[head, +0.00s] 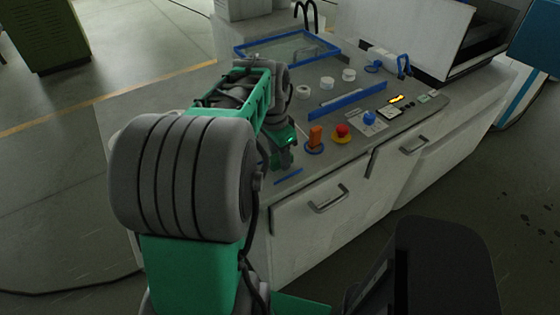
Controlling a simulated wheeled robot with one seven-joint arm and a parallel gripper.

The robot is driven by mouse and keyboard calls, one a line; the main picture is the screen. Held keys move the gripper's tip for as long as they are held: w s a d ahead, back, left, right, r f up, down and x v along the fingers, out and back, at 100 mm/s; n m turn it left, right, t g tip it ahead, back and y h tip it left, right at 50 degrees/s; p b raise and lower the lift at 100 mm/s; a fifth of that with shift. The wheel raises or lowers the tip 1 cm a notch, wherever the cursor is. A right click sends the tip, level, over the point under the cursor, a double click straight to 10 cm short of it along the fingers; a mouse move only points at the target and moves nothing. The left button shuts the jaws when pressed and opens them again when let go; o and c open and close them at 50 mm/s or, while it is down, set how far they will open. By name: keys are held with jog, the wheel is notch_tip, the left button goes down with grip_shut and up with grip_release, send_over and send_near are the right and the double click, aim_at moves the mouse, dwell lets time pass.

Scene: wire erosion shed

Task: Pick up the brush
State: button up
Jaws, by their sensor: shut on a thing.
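My gripper (282,163) points down over the near left part of the grey worktop (238,193). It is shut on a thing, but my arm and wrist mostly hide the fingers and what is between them. I cannot make out a clear brush shape. A thin blue strip (288,177) shows just below and beside my gripper, near the worktop's front edge. I cannot tell whether it is part of the brush or whether it touches the fingers.
Right of my gripper stand an orange upright piece on a blue base (315,138), a red knob (342,132) and a blue-marked box (370,122). Behind are a long blue bar (347,99), several white rolls (327,82) and a blue-rimmed glass tray (288,48). Drawers (335,208) front the bench.

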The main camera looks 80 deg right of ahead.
jog(key=shift+r, duration=0.1)
grip_shut()
jog(key=shift+r, duration=0.3)
notch_tip(320, 180, up, 3)
jog(key=shift+f, duration=0.2)
jog(key=s+a+r, duration=0.6)
jog(key=s+r, duration=0.3)
jog(key=s, duration=0.3)
jog(key=shift+s+r+b, duration=0.35)
jog(key=shift+b, duration=0.1)
